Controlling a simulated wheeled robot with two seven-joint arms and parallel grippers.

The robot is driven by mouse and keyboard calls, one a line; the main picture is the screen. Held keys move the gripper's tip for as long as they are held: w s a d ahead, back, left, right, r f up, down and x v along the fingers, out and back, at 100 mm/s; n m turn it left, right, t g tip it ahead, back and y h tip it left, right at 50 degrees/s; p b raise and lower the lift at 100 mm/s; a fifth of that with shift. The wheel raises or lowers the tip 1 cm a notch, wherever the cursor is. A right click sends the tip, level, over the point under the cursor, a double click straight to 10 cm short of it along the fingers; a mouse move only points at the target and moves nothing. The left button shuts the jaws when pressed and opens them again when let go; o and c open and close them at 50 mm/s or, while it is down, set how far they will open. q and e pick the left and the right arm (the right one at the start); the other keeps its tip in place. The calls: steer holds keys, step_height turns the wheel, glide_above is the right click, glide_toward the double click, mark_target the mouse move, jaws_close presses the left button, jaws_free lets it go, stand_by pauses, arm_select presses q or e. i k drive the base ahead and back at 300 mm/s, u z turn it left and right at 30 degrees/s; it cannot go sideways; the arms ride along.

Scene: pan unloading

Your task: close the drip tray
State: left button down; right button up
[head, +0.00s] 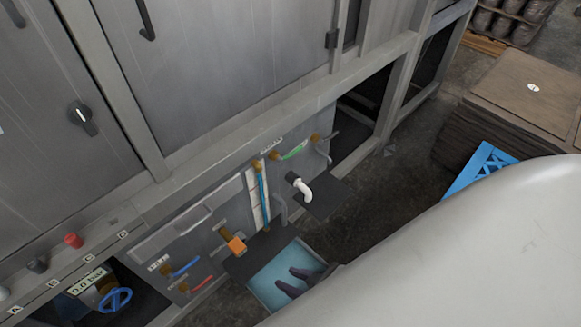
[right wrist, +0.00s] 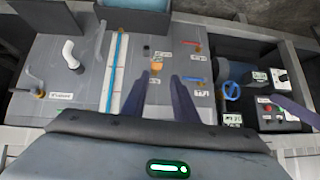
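A shallow tray with a light blue inside and a dark rim, which I take to be the drip tray (head: 266,284), sticks out low from the machine front in the head view. My right gripper (head: 298,280) has its two dark fingers over the tray, pointing toward the machine. In the right wrist view the right gripper (right wrist: 164,82) has its fingers apart with nothing between them. I cannot tell whether they touch the tray. A dark purple bar at the right of the wrist view may be part of my left gripper (right wrist: 296,112).
A white spout (head: 303,189), an orange-handled valve (head: 236,244) and coloured levers stand out from the machine front. A blue handwheel (head: 115,299) sits at lower left. A blue crate (head: 481,166) and a stack of brown boards (head: 520,98) stand to the right across bare floor.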

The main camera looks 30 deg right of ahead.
mark_target(297, 254)
steer(key=u, duration=0.1)
steer(key=k, duration=0.9)
steer(key=z, duration=0.7)
